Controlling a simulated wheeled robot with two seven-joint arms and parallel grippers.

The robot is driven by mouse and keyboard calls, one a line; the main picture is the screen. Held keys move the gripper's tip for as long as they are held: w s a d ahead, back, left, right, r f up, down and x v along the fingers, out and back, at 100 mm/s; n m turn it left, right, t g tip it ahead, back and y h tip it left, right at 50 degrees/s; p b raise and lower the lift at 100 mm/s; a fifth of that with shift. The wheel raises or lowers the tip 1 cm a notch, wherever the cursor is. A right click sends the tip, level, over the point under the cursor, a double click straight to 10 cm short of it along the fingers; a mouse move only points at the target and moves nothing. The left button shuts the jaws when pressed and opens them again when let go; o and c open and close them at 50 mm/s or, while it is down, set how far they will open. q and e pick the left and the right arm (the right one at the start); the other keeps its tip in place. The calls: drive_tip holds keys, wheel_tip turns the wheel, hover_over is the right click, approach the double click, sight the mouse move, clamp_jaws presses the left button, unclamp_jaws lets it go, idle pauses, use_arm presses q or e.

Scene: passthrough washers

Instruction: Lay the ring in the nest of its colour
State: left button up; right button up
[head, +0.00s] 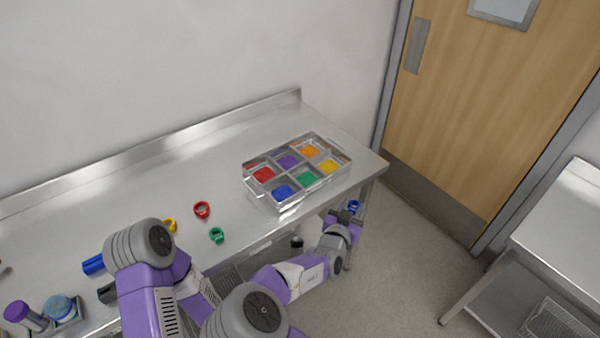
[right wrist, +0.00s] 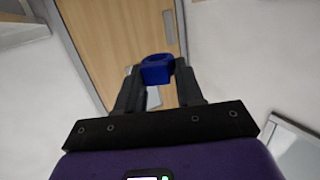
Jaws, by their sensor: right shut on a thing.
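A blue ring (right wrist: 155,71) is held between the fingertips of my right gripper (right wrist: 158,80), which is shut on it. In the head view the blue ring (head: 353,206) shows at the tip of my right gripper (head: 346,214), off the table's right front edge. The clear tray of nests (head: 322,184) stands on the table to the upper left of it. Its blue nest (head: 283,192) is at the front left, beside the green nest (head: 307,179) and below the red nest (head: 263,174).
A red ring (head: 202,210), a green ring (head: 217,235) and a yellow ring (head: 170,225) lie on the steel table (head: 150,195) left of the tray. A blue block (head: 93,265) and a purple-capped jar (head: 17,312) are further left. A second table (head: 570,225) stands at right.

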idle(0.4)
drive_tip(key=s+d+f, duration=0.2)
drive_tip(key=s+f, duration=0.5)
drive_tip(key=s, duration=0.4)
drive_tip(key=shift+s+d, duration=0.2)
